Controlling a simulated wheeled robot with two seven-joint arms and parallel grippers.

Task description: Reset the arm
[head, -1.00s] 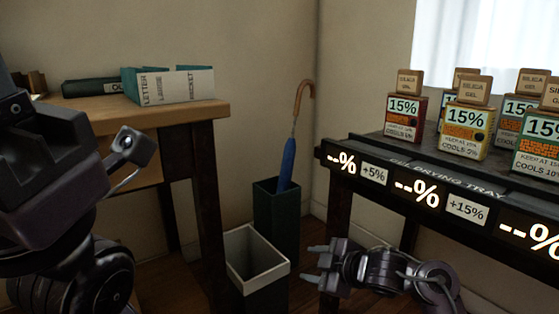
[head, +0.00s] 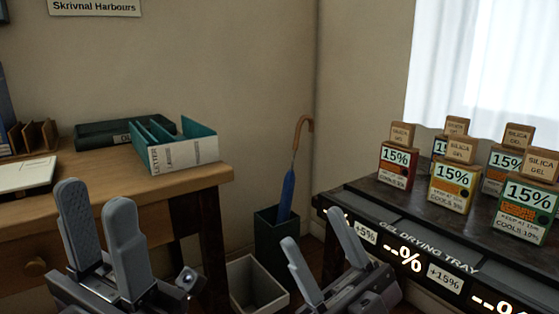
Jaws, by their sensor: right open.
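My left gripper (head: 95,193) is at the lower left, its two grey fingers pointing up and apart with nothing between them. It appears in front of the wooden desk (head: 205,180). My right gripper (head: 311,230) is at the lower middle, open and empty, its fingers pointing up and slightly left. It appears in front of the gap between the desk and the gel drying tray (head: 425,238), near the tray's left end. Both forearms are mostly out of the picture.
Several silica gel boxes (head: 455,185) stand on the tray's dark table. A bin (head: 258,283) and an umbrella (head: 288,190) in a dark stand (head: 268,232) are between desk and tray.

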